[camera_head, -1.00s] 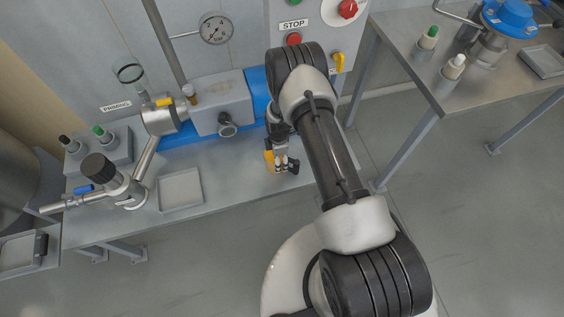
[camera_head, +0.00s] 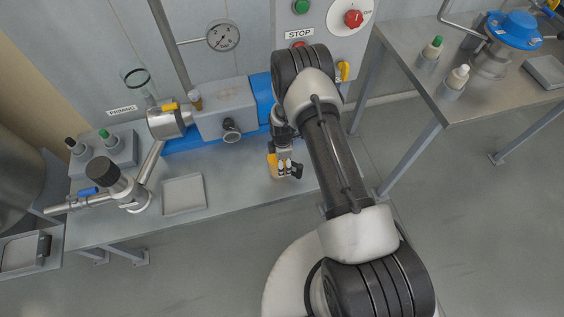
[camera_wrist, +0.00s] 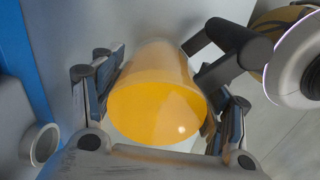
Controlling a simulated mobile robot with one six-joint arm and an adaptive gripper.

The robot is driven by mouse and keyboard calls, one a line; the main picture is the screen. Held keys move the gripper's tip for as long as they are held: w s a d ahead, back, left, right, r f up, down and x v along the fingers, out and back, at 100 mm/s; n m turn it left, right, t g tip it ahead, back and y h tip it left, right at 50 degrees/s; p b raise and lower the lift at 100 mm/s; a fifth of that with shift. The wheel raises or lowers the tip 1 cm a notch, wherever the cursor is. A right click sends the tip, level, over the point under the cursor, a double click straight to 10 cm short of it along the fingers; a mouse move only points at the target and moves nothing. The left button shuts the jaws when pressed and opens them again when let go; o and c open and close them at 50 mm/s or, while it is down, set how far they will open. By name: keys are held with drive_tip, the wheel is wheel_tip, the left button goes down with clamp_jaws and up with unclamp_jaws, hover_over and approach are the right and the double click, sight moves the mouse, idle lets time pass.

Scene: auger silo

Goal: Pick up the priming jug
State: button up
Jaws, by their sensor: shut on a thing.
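The priming jug (camera_wrist: 158,100) is a yellow-orange, round-mouthed cup, seen from above in the wrist view. My gripper (camera_wrist: 160,105) has one finger on each side of it and is shut on it. The jug looks empty inside. In the head view only a small yellow part of the jug (camera_head: 272,160) shows beside my gripper (camera_head: 287,168), over the right part of the steel bench. The rest is hidden by the gripper. I cannot tell whether its base touches the bench.
The steel bench (camera_head: 232,188) holds a shallow grey tray (camera_head: 184,194), a black-topped valve (camera_head: 104,172) and a bottle rack (camera_head: 110,155). A glass funnel (camera_head: 136,78) stands above the PRIMING label (camera_head: 122,110). A control panel with a STOP label (camera_head: 299,34) is behind my arm.

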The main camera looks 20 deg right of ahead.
wheel_tip(320, 180, up, 18)
drive_tip(key=p, duration=0.4)
drive_tip(key=shift+p, duration=0.4)
idle(0.4)
